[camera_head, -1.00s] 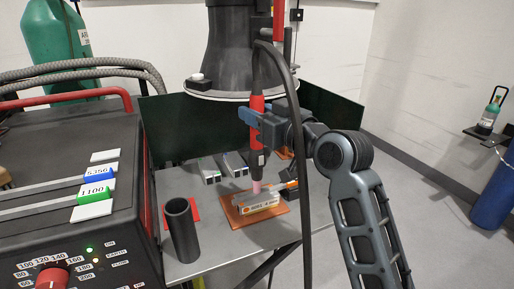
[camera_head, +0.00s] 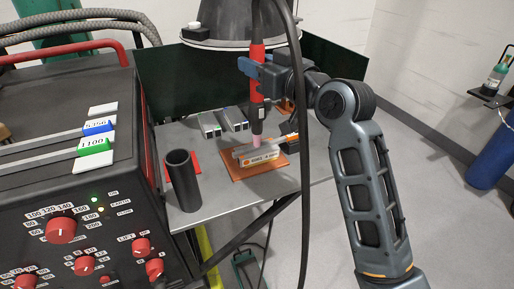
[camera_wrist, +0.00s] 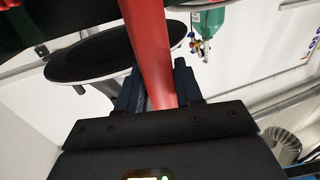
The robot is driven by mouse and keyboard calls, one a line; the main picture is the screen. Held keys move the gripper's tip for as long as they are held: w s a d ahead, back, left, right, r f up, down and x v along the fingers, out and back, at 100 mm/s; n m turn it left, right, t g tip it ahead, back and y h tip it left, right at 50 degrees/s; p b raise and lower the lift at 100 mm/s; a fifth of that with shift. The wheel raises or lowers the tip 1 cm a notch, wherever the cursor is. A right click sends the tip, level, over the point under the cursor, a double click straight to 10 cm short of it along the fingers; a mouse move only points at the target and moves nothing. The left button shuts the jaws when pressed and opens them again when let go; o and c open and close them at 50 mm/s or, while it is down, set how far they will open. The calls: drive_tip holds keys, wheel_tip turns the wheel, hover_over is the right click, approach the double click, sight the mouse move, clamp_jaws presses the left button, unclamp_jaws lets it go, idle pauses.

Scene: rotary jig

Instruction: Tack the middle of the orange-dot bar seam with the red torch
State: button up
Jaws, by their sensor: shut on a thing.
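My gripper (camera_head: 259,71) is shut on the red torch (camera_head: 257,62), which it holds upright, nozzle down. The red torch body also shows in the wrist view (camera_wrist: 150,48) between the jaws. The torch's pink nozzle (camera_head: 256,141) is at the top of a bar piece (camera_head: 262,154) with an orange mark and printed label on its front face. I cannot tell whether the tip touches it. The piece lies on an orange-brown plate (camera_head: 240,174) on the grey table. The seam itself is too small to make out.
Two grey bars (camera_head: 233,119) lie behind the plate. A dark tube (camera_head: 183,181) stands upright at the table's left, by a red pad. The welding machine (camera_head: 60,190) with red knobs fills the left. A dark hood (camera_head: 240,22) hangs above; a black cable hangs in front of the gripper.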

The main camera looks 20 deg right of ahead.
drive_tip(key=shift+f, duration=0.3)
idle(0.6)
drive_tip(key=shift+r, duration=0.35)
idle(1.7)
drive_tip(key=shift+r+p, duration=0.35)
drive_tip(key=shift+r, duration=0.15)
idle(4.5)
